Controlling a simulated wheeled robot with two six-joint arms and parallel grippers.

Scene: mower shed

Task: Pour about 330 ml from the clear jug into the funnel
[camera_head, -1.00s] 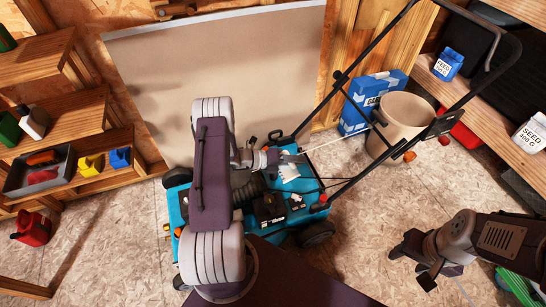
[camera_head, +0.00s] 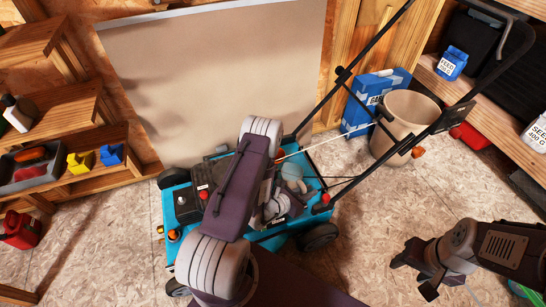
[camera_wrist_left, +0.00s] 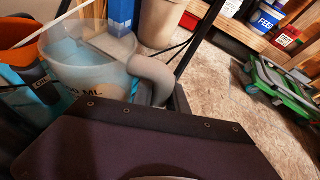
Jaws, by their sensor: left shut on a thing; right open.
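The clear jug (camera_wrist_left: 85,65) fills the upper left of the left wrist view, with part of an "ML" marking showing on its wall. A grey curved piece runs along its right side; I cannot tell if it is the handle. My left gripper (camera_head: 273,207) is shut on the jug above the mower deck; my arm hides much of it in the head view. An orange flared rim (camera_wrist_left: 14,30), which looks like the funnel, shows left of the jug in the left wrist view. The liquid level is unclear. My right gripper (camera_head: 414,272) is open and empty above the floor.
The turquoise mower (camera_head: 262,238) stands under my left arm, its black handlebar rising to the right. A beige bucket (camera_head: 408,115) and a blue box (camera_head: 372,90) stand behind it. Shelves line both sides. The floor between mower and right gripper is clear.

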